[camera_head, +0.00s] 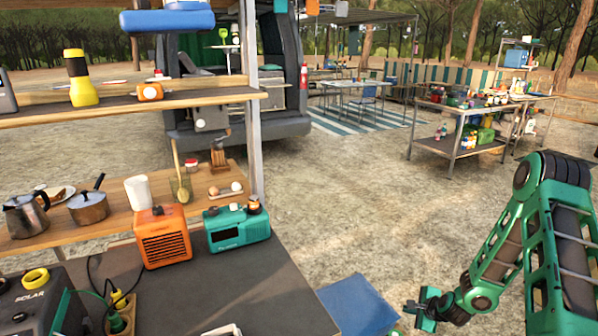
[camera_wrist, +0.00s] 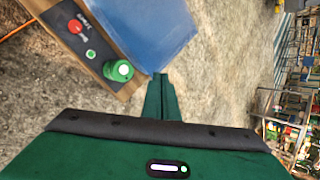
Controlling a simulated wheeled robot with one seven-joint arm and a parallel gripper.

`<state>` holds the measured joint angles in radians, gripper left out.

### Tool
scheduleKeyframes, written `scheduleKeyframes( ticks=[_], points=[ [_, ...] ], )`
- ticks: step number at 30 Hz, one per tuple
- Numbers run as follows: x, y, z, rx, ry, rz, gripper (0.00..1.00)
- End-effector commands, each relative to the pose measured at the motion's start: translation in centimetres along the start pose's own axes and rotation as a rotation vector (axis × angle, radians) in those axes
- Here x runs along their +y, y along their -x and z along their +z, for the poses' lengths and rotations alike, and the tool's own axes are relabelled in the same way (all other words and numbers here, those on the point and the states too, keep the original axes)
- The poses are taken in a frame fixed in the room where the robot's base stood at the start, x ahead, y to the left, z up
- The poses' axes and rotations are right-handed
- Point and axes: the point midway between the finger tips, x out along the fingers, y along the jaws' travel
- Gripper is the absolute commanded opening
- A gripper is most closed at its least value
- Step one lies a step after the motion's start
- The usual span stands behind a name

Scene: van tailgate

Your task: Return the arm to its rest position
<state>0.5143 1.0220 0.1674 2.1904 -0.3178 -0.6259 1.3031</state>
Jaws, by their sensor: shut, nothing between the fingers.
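My arm, green and dark grey, reaches in from the right edge of the head view and bends down to the lower right. My gripper (camera_head: 428,308) is at the bottom, to the right of the dark table and past the blue panel. In the wrist view the green fingers (camera_wrist: 158,97) are together, with nothing between them. No object touches the gripper.
A blue panel (camera_head: 357,303) lies low beside the gripper. The dark table (camera_head: 270,290) holds an orange box (camera_head: 163,238) and a teal radio (camera_head: 236,228). A green cylinder (camera_wrist: 118,70) sits on a board by the panel. Bare ground lies beyond.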

Motion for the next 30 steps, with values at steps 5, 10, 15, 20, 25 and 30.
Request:
scheduleKeyframes(
  ticks=[5, 10, 15, 20, 25, 30],
  points=[
    [-2.6, 5.1, 0.1, 0.032, 0.241, 0.082, 0.00],
    [-4.3, 10.3, -0.1, 0.063, 0.443, 0.168, 0.00],
    [-5.3, 16.1, -0.3, 0.094, 0.620, 0.256, 0.00],
    [-5.7, 21.9, -0.5, 0.115, 0.763, 0.341, 0.00],
    [-5.5, 28.2, -0.5, 0.126, 0.892, 0.430, 0.00],
    [-4.4, 34.6, -0.3, 0.119, 0.998, 0.514, 0.00]
  ],
)
